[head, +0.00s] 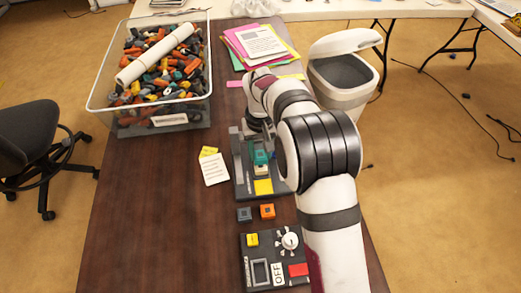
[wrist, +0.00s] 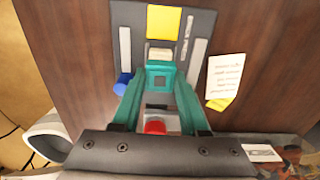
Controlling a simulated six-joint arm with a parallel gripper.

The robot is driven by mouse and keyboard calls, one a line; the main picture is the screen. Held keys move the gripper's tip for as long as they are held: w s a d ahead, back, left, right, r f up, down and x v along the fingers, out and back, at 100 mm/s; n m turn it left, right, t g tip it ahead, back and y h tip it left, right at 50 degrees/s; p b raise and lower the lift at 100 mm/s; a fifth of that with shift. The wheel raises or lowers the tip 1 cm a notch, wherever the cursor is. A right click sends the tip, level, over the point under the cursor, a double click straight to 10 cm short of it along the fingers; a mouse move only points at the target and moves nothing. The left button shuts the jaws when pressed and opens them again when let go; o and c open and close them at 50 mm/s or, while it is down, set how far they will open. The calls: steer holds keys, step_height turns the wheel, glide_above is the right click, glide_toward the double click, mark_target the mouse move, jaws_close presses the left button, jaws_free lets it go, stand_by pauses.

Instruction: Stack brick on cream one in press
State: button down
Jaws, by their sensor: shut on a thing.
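A teal brick with a dark square on top (wrist: 160,76) sits between the teal fingertips of my gripper (wrist: 160,88), which is shut on it. The teal brick also shows in the head view (head: 260,156). The cream brick (wrist: 160,53) stands in the press just beyond the teal brick and partly behind it; it also shows below the teal brick in the head view (head: 261,170). I cannot tell whether the two touch. The press (head: 240,180) has a grey base with a yellow pad (head: 263,187) at its near end.
A blue part (wrist: 123,84) and a red part (wrist: 155,127) are close to my fingers. A grey brick (head: 244,214) and an orange brick (head: 267,211) lie before the press, near a control panel (head: 262,240). A paper note (head: 215,170) lies left; a brick tub (head: 150,121) stands behind.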

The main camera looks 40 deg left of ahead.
steer(key=shift+f, duration=0.35)
stand_by(0.7)
steer(key=shift+f, duration=0.55)
steer(key=shift+f, duration=0.35)
steer(key=shift+f, duration=0.15)
stand_by(0.5)
steer(key=shift+c, duration=1.8)
jaws_free()
steer(key=shift+o, duration=0.2)
